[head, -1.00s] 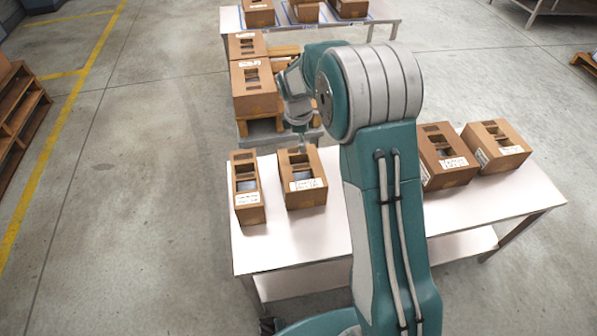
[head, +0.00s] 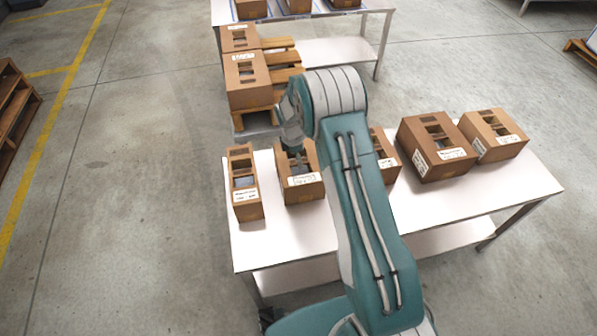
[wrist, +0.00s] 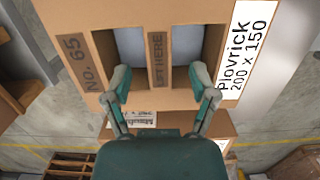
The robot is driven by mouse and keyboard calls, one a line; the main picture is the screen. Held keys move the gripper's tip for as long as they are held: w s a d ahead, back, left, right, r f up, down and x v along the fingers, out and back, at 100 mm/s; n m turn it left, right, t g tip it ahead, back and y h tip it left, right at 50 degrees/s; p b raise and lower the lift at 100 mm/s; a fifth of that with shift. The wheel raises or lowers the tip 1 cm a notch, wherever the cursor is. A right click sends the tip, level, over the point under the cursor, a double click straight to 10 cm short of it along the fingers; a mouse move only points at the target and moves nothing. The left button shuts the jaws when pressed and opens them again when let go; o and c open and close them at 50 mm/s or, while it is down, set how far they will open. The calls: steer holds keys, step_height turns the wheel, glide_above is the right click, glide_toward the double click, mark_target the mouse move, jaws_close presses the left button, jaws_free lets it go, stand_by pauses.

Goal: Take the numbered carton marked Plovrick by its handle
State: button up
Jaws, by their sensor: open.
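The Plovrick carton (wrist: 175,15) fills the top of the wrist view. It is brown cardboard, marked "No. 65", with a white label reading "Plovrick 200 x 150". Its handle (wrist: 160,55) is a brown strip between two openings, with lettering partly cut off, ending in "T HERE". My gripper (wrist: 160,79) is open, one finger on each side of the handle strip. I cannot tell how deep the fingertips are in the openings. In the head view my gripper is over this carton (head: 303,187), second from the left on the table, and my arm hides part of it.
The cartons stand on a white table (head: 285,232). A narrow carton (head: 244,183) is on the left. On the right are a partly hidden carton (head: 386,160), a large carton (head: 437,147) and another carton (head: 493,135). Behind, cartons (head: 247,80) sit on a pallet.

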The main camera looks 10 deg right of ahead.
mark_target(299, 171)
step_height(299, 171, down, 3)
steer(key=shift+w+d+r, duration=0.1)
steer(key=shift+d+r, duration=0.05)
jaws_close()
